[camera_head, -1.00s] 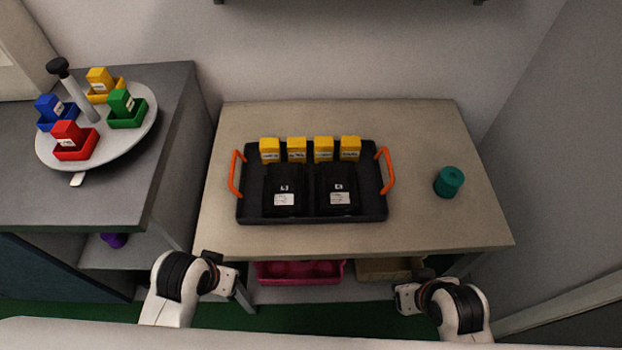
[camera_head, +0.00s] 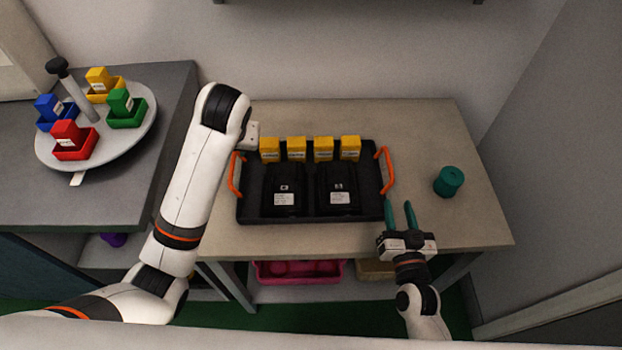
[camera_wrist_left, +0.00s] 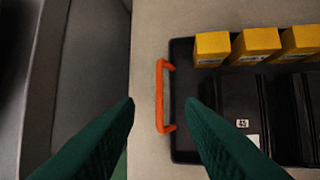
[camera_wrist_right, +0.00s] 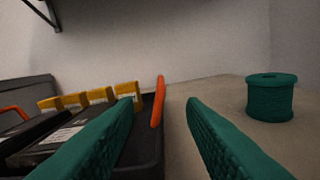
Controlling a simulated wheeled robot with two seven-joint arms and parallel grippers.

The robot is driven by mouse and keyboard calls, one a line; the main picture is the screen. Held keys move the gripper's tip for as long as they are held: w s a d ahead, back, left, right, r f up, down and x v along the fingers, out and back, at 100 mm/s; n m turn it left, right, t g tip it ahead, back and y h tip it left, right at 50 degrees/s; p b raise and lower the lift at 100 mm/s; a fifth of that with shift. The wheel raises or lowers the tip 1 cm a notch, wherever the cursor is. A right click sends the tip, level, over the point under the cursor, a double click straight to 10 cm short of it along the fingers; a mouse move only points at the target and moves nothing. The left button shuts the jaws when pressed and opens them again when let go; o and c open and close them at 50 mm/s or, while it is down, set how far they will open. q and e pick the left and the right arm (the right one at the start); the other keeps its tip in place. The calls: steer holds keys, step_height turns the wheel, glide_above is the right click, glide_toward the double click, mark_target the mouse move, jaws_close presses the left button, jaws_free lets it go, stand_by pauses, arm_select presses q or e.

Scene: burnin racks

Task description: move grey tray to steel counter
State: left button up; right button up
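The dark grey tray (camera_head: 372,200) lies flat on the tan table, holding two black boxes (camera_head: 283,190) and several yellow blocks (camera_head: 323,149). It has an orange left handle (camera_head: 236,174) and an orange right handle (camera_head: 386,170). My left gripper (camera_wrist_left: 160,102) is open above the left handle (camera_wrist_left: 160,95), which shows between its fingers; the head view hides its fingertips behind the arm. My right gripper (camera_head: 398,203) is open and empty just in front of the right handle, by the tray's front right corner. The handle (camera_wrist_right: 157,103) shows beyond its fingers in the right wrist view.
A teal cylinder (camera_head: 448,181) stands on the table right of the tray. A grey counter (camera_head: 165,130) at left bears a round turntable (camera_head: 105,130) with coloured blocks in bins. A pink bin (camera_head: 300,272) sits beneath the table. Walls stand behind and right.

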mark_target(233, 159)
arm_select(q)
steer(key=shift+w, duration=0.1)
